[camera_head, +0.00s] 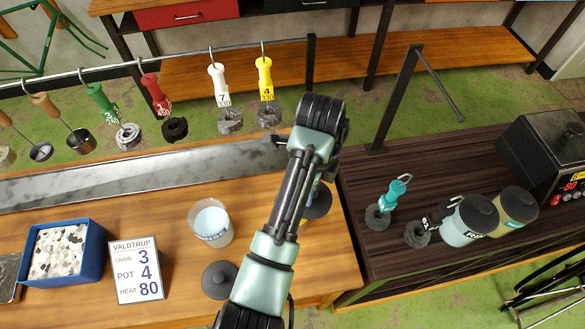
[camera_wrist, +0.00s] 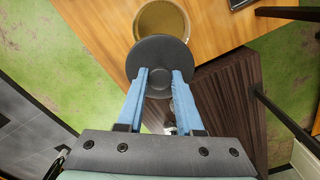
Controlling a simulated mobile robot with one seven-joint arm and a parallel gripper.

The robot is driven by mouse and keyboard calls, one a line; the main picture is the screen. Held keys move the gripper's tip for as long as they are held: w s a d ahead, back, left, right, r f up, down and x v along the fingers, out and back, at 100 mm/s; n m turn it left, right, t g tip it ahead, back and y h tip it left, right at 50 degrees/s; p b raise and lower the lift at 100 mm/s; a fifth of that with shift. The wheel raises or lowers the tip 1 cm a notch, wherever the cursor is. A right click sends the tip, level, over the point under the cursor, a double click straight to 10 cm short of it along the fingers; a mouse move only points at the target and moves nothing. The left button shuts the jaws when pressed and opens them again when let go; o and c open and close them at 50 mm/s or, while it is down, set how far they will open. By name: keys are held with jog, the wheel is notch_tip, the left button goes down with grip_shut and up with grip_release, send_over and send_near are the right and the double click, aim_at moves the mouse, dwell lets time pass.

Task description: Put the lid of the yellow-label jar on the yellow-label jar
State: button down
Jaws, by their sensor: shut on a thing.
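My gripper (camera_wrist: 157,78) is shut on a dark round lid (camera_wrist: 160,56), which sits between the blue fingers. In the head view the lid (camera_head: 319,206) shows as a dark disc partly hidden by my arm. In the wrist view an open jar with tan-yellow contents (camera_wrist: 161,19) stands on the wooden table just beyond the lid. The lid overlaps the near edge of its mouth in the picture and looks apart from it; the height gap cannot be told. The jar's label is not visible, and in the head view the jar is mostly hidden behind my arm.
Another open jar with pale contents (camera_head: 211,223) stands left of my arm, with a loose dark lid (camera_head: 219,279) near it. Two closed jars (camera_head: 470,221) (camera_head: 515,214) stand on the dark bench at right. A blue bin (camera_head: 62,277) and a card (camera_head: 136,270) are at left.

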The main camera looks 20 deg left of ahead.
jog(key=a+m, duration=0.1)
jog(key=a+r+m, duration=0.1)
jog(key=a+r+m+p, duration=0.1)
jog(key=a, duration=0.1)
jog(key=shift+s+a+m, duration=0.1)
jog(key=shift+m, duration=0.2)
jog(key=shift+f+b, duration=2.85)
jog(key=shift+f, duration=0.5)
jog(key=shift+c, duration=2.4)
grip_release()
jog(key=shift+r, duration=0.55)
notch_tip(320, 180, up, 12)
jog(key=p, duration=0.6)
jog(key=shift+p, duration=0.35)
